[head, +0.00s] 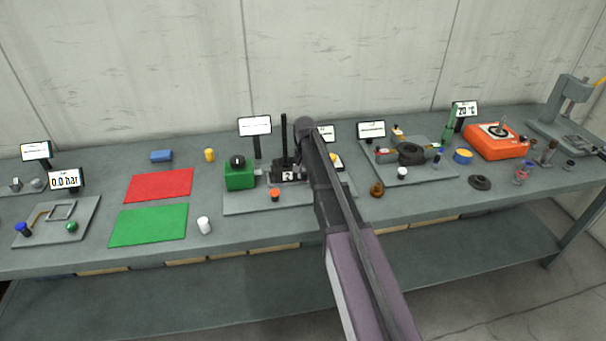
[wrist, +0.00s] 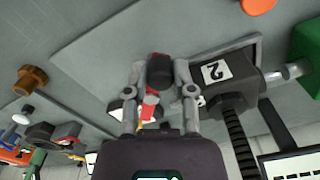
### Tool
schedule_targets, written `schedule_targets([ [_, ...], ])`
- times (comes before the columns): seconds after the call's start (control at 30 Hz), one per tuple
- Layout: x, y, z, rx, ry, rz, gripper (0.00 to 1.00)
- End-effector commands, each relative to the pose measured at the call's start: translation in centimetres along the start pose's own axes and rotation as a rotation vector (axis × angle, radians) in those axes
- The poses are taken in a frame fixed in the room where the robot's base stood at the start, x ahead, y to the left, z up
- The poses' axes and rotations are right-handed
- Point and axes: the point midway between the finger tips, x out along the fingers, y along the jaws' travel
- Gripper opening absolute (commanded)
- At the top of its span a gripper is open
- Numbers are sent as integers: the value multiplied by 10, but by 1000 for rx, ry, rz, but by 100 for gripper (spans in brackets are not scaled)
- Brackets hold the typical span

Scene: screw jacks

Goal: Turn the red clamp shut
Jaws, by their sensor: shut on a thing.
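In the wrist view, my gripper (wrist: 160,70) has its two grey fingers closed on either side of a dark round piece. A red stem (wrist: 149,106) shows just below it, between the fingers; I take the two for the red clamp's handle. How far the clamp is turned cannot be told. Beside it is a black block marked 2 (wrist: 222,76) with a dark threaded post. In the head view, this block (head: 289,175) stands on a grey plate (head: 250,205), and my arm hides the gripper and the clamp.
A green box (head: 239,176) with a black knob stands left of the block. An orange-red cap (head: 275,194) lies in front. A brown knob (head: 377,190) and another fixture plate (head: 425,172) are to the right. Signs on posts (head: 255,126) stand behind. Red and green mats lie left.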

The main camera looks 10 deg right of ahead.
Motion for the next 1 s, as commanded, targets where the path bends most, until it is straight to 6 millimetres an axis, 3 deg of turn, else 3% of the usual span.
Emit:
schedule_targets([
  [0.47, 0, 23, 2, -391, -1, 0, 0],
  [1.0, 0, 48, -9, -905, -2, 0, 0],
])
